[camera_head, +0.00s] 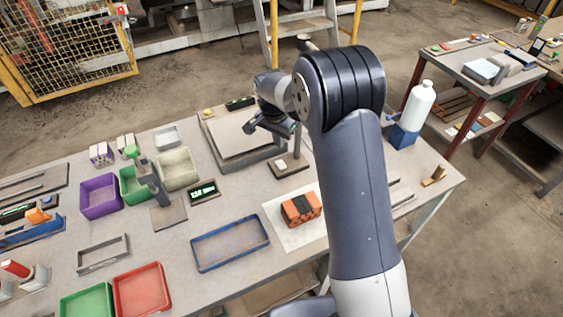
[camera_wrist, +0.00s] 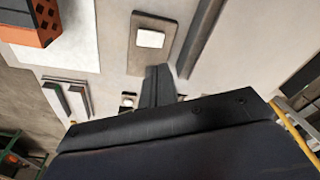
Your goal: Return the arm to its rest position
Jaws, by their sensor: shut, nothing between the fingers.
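My arm rises through the right half of the head view and bends over at the top. My gripper (camera_head: 270,124) hangs at its end above the back of the workbench (camera_head: 340,150), near a grey tray-like platform. In the wrist view its fingers (camera_wrist: 158,85) are together with nothing between them. An orange hollow brick (camera_head: 301,208) with dark patches lies on a white sheet (camera_head: 284,232) in front of the gripper, well apart from it. The brick also shows in the upper left corner of the wrist view (camera_wrist: 32,22).
The grey platform (camera_head: 232,160) and a small plate with a white block (camera_head: 288,168) stand near the gripper. A white bottle (camera_head: 418,105) on a blue block (camera_head: 402,137) stands right of the arm. Blue (camera_head: 230,243), red (camera_head: 141,290) and purple (camera_head: 100,198) trays lie left.

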